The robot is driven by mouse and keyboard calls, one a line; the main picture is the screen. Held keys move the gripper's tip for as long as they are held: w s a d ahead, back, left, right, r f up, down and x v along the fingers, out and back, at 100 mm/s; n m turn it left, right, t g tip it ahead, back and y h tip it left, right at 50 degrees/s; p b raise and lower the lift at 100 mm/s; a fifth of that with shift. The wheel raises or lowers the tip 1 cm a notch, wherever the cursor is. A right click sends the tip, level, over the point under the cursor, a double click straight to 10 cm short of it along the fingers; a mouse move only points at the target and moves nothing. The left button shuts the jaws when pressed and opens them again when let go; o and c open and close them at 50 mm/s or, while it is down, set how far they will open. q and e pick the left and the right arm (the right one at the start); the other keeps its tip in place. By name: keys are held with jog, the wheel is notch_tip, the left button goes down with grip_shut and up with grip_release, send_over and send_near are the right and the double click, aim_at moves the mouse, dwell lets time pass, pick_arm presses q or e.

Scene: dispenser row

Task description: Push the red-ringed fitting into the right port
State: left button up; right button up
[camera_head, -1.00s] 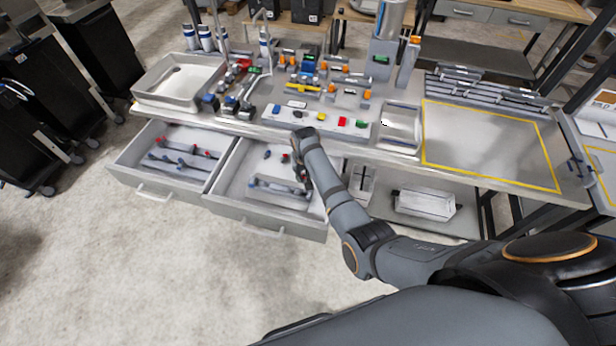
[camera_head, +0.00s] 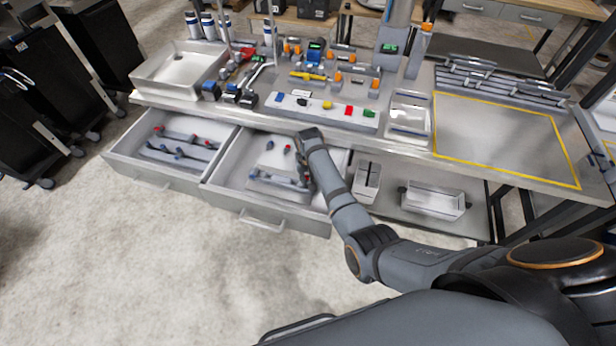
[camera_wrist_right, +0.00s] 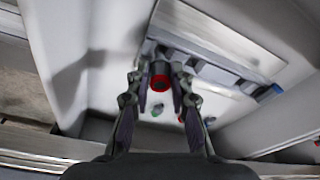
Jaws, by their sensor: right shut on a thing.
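My right gripper (camera_head: 304,176) reaches down into the open right-hand drawer (camera_head: 240,207). In the right wrist view, its fingers (camera_wrist_right: 160,88) are shut on the red-ringed fitting (camera_wrist_right: 160,82), with the ring and its dark centre facing the camera. A grey rail-like part (camera_head: 278,183) lies in the drawer beside the gripper. It also shows in the wrist view (camera_wrist_right: 222,76), close behind the held fitting. I cannot tell whether the fitting touches it or sits in a port. My left gripper is not in view.
Loose red (camera_head: 287,149) and blue (camera_head: 270,145) fittings lie at the back of the same drawer. The left drawer (camera_head: 150,172) is open with similar parts. The workbench edge (camera_head: 250,122) overhangs behind my wrist.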

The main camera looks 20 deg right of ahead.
aim_at(308, 180)
jog(key=shift+f, duration=0.1)
jog(key=shift+f+b, duration=0.75)
jog(key=shift+f, duration=0.7)
jog(key=shift+s, duration=0.15)
jog(key=shift+s+f, duration=0.1)
jog(key=shift+f, duration=0.1)
jog(key=shift+s+a+f, duration=0.1)
jog(key=shift+s+f, duration=0.2)
jog(key=shift+f, duration=0.1)
jog(key=o, duration=0.8)
jog(key=shift+o, duration=0.4)
jog(key=shift+w+f, duration=0.25)
jog(key=shift+w, duration=0.1)
